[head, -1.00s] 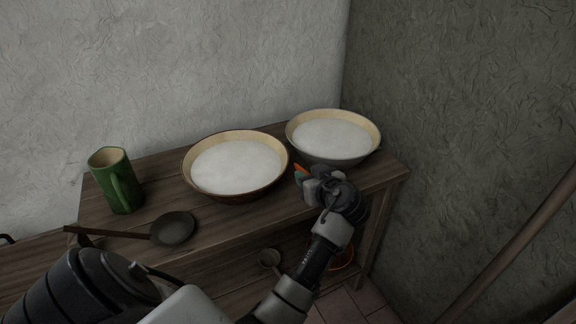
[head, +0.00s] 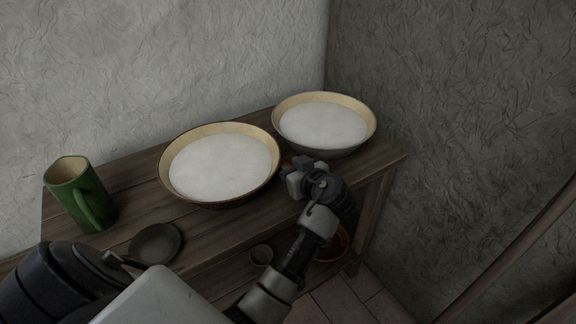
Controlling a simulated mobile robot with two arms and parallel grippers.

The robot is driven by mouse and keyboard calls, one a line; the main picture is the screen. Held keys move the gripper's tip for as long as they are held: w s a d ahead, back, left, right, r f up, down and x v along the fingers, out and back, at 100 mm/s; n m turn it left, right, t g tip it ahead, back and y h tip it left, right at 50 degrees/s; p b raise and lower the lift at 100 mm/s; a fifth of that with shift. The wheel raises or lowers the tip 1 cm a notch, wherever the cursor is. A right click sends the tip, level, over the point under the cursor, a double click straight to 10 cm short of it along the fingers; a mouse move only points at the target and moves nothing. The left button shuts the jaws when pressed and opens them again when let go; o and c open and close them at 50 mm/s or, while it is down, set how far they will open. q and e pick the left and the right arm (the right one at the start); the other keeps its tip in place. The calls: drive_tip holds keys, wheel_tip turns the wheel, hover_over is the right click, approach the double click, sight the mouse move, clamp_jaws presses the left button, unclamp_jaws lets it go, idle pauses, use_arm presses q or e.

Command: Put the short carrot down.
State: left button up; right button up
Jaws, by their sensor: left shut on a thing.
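My left gripper (head: 291,173) is over the wooden table, at the gap between the two bowls and near the front edge. It is shut on the short carrot (head: 286,164), of which only a small orange bit shows beside the fingers. The gripper and wrist hide the rest of the carrot. I cannot tell whether the carrot touches the table. My right gripper is not in view.
A bowl of white stuff (head: 221,167) stands left of the gripper, and a second such bowl (head: 323,125) stands behind it. Bare table (head: 371,160) shows at the right end.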

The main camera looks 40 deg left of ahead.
use_arm(q)
drive_tip(key=shift+f, duration=0.1)
drive_tip(key=o, duration=0.7)
drive_tip(key=shift+c, duration=0.2)
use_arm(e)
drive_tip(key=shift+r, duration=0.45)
